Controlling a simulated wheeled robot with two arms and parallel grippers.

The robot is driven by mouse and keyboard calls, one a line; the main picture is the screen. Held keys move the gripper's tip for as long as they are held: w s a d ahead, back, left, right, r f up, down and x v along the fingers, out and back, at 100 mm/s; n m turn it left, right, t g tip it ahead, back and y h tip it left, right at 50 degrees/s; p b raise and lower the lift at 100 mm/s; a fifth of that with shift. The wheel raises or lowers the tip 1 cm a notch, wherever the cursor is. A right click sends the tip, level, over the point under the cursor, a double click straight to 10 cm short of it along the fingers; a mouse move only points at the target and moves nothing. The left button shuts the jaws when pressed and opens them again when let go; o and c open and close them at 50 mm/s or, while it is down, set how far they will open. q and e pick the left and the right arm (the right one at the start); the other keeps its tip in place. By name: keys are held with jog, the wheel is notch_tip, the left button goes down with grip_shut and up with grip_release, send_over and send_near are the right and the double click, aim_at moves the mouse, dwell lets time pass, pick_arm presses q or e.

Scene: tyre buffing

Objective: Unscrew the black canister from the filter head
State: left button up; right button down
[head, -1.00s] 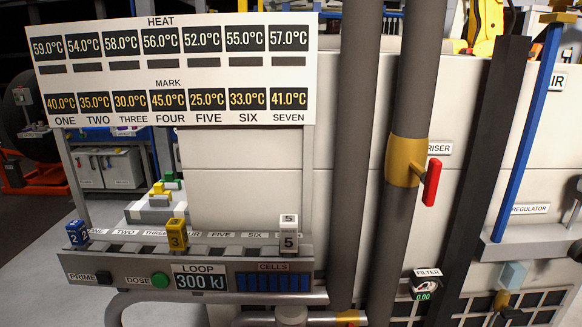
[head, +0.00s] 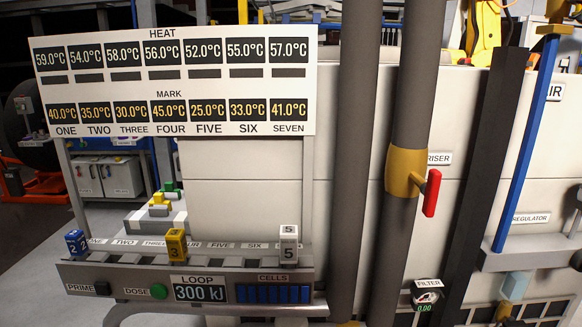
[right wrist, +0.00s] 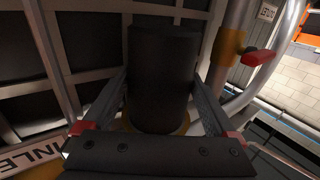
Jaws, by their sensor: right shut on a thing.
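The black canister (right wrist: 160,85) fills the middle of the right wrist view as a dark upright cylinder. My right gripper (right wrist: 161,76) is shut on it, with one finger along each side. A yellow ring (right wrist: 184,124) shows partly at the canister's lower end; whether it belongs to the filter head I cannot tell. In the head view a FILTER label (head: 428,283) stands above a small dark gauge (head: 425,299) with a green 0.00 reading. The canister and both grippers are out of the head view.
A grey riser pipe (head: 412,110) with a yellow valve collar and red handle (head: 431,193) stands right of centre. Left is the HEAT and MARK panel (head: 172,85) above a rail with numbered blocks. In the wrist view, a pipe with a red handle (right wrist: 259,57) is close on the right.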

grip_release()
jog(key=shift+f+h, duration=0.2)
jog(key=shift+h, duration=0.1)
jog(key=shift+s+d+r, duration=0.1)
jog(key=shift+s+d, duration=0.1)
jog(key=shift+s, duration=0.05)
jog(key=p+v, duration=0.3)
jog(key=v, duration=0.3)
jog(key=shift+s, duration=0.2)
jog(key=shift+d, duration=0.1)
